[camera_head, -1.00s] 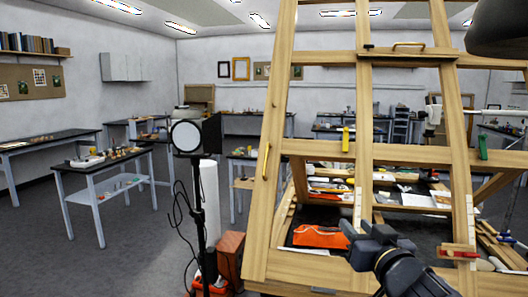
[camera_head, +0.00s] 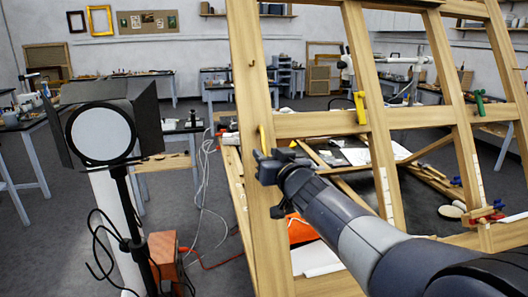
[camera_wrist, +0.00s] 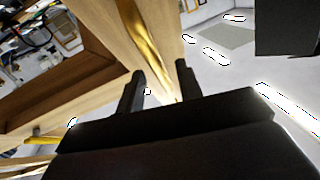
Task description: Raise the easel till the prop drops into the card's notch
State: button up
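The large wooden easel (camera_head: 292,124) fills the middle and right of the head view, leaning back. A slim yellow strip (camera_head: 262,138) is on its left post, just above my gripper (camera_head: 275,165). In the wrist view, the gripper's two fingers (camera_wrist: 160,88) stand apart, with a golden bar (camera_wrist: 147,42) running along the wood just beyond them. I cannot tell whether the fingers touch it. Pale marked strips lie on the lower middle post (camera_head: 386,192) and the lower right post (camera_head: 477,177). I cannot make out the prop or the card's notch.
A black studio lamp (camera_head: 100,133) on a stand, with loose cables, is close at the left. A reddish-brown box (camera_head: 166,258) stands on the floor beside it. A yellow clamp (camera_head: 360,107) and a green clamp (camera_head: 479,102) sit on the crossbar. Worktables line the back.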

jog(key=shift+x, duration=1.2)
jog(key=shift+a+r, duration=0.1)
grip_shut()
